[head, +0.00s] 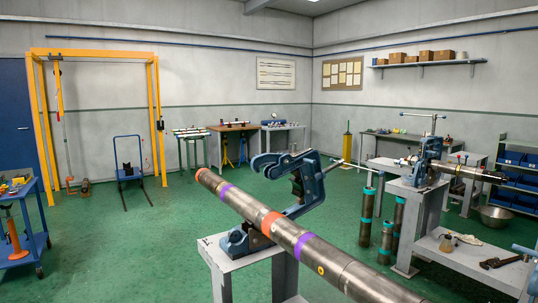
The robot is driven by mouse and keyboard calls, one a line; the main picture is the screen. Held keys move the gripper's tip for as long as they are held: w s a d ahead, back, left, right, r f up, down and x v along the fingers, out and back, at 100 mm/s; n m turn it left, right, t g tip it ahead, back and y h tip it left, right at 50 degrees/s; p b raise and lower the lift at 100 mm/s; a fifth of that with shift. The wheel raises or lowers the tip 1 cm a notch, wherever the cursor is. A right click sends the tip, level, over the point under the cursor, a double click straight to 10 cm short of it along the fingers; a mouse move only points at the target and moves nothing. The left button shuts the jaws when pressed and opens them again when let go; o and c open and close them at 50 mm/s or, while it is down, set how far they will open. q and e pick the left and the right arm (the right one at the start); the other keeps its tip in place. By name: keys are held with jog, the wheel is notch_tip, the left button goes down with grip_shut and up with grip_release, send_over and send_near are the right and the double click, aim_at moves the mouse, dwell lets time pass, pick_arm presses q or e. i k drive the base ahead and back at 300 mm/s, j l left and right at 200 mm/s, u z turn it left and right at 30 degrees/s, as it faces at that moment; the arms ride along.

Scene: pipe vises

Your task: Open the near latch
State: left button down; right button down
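A blue pipe vise stands on a grey stand in the middle foreground of the head view, its base (236,241) beside a long steel pipe (330,262). The pipe has orange and purple bands and lies across the vise, running to the lower right. The vise's blue yoke (312,184) is tilted up to the right, with its hooked end (265,165) raised above the pipe. I cannot make out the latch itself clearly. A second blue vise (428,153) stands upright farther off at the right, with a pipe through it. Neither of my grippers is in view.
A grey bench (458,252) at the right holds a bottle and a wrench. Upright pipes (367,205) with teal bands stand between the vises. The green floor (130,245) left of the near stand is clear.

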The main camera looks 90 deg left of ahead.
aim_at(258, 160)
jog(key=u, duration=2.8)
